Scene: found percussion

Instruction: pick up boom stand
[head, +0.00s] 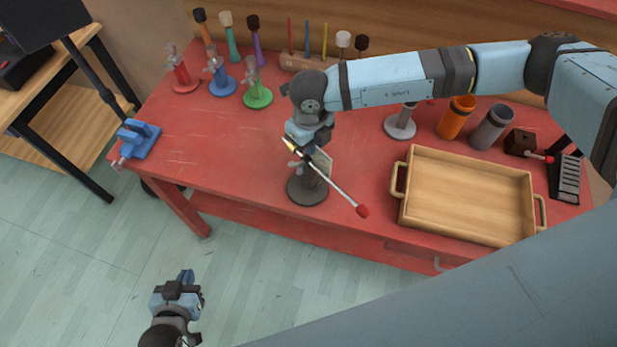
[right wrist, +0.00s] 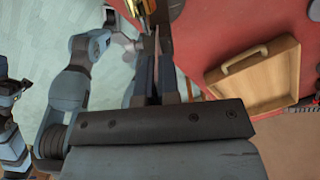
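The boom stand has a round dark base (head: 307,192) and stands on the red table near its front edge. Its thin boom slants down to the right and ends in a red tip (head: 362,211). My right gripper (head: 312,152) is at the upper part of the stand and hides some of its post. In the right wrist view its two fingers (right wrist: 156,80) lie close together; whether they grip the stand is unclear. My left gripper (head: 184,278) is over the floor in front of the table, away from the stand; its finger gap is not readable.
A wooden tray (head: 400,208) lies right of the stand. Red, blue and green clamp stands (head: 257,97) and a rack of sticks (head: 303,62) are behind left. Orange (head: 456,118) and grey (head: 491,127) cups stand behind the tray. A blue vise (head: 138,140) is at the left corner.

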